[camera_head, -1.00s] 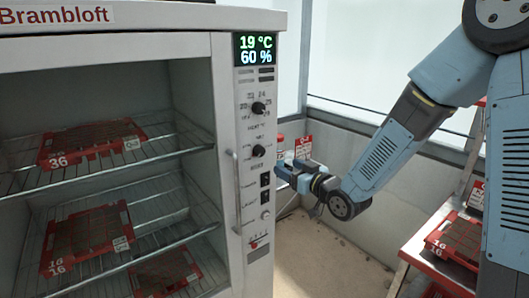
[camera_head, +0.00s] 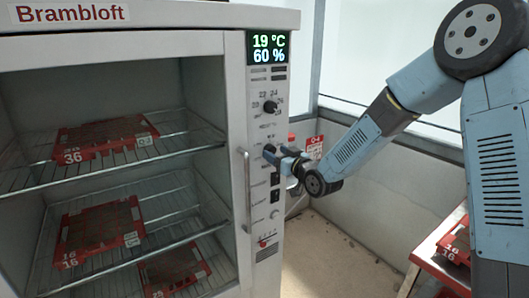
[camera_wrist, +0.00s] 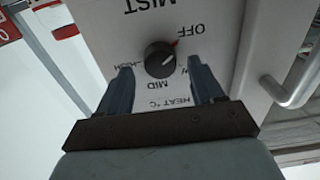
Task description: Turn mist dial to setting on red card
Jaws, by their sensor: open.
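The mist dial (camera_wrist: 160,60) is a round dark knob on the white panel, upside down in the wrist view. In the head view my gripper (camera_head: 271,152) is at the panel and hides the dial. A red and white card (camera_head: 314,147) shows behind my gripper; its writing is too small to read.
The heat dial (camera_head: 270,107) sits above, under the display (camera_head: 268,49) reading 19 °C and 60 %. Switches (camera_head: 275,196) are below. A vertical door handle (camera_head: 246,190) stands left of the panel. Red trays (camera_head: 100,230) lie on the cabinet's wire shelves.

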